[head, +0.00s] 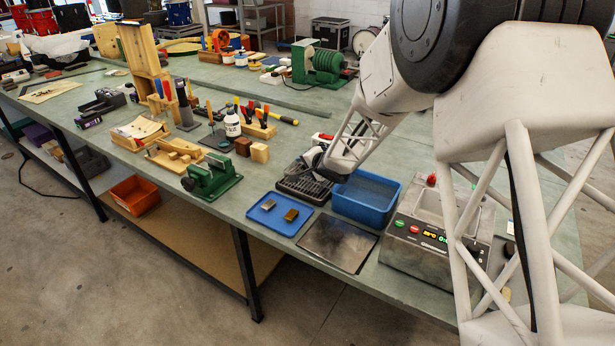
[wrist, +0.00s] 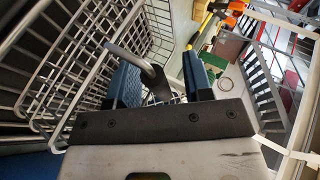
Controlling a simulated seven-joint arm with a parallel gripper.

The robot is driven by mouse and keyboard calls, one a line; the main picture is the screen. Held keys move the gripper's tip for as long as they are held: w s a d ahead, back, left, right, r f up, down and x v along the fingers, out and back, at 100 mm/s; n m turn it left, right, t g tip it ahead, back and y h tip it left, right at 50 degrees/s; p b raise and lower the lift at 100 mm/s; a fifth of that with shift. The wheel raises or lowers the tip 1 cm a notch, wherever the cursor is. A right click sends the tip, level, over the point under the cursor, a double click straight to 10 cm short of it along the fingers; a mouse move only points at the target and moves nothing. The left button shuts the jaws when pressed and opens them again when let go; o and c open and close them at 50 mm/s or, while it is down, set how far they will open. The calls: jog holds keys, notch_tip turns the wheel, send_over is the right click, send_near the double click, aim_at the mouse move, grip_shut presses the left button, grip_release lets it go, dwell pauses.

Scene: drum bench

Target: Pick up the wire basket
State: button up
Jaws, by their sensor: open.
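The wire basket (wrist: 60,75) fills the left of the wrist view, a grey metal mesh close beside my gripper. A bent grey rod (wrist: 130,58), which looks like its handle, runs down between the two blue finger pads. My gripper (wrist: 160,82) is open, with a visible gap between the rod and the right pad; whether the left pad touches the rod I cannot tell. In the head view my arm reaches down over the bench beside the blue tub (head: 366,198), and I cannot make out the basket clearly there.
A black ribbed tray (head: 302,188) lies left of the blue tub. In front are a blue tray (head: 268,226) with two small blocks and a dark flat plate (head: 338,242). An ultrasonic-cleaner-like machine (head: 425,262) stands right. A green vise (head: 212,180) stands left.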

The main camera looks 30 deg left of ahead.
jog(key=shift+w+a+f, duration=0.15)
jog(key=shift+a+f, duration=0.1)
jog(key=shift+a, duration=0.2)
jog(key=shift+c, duration=0.3)
grip_shut()
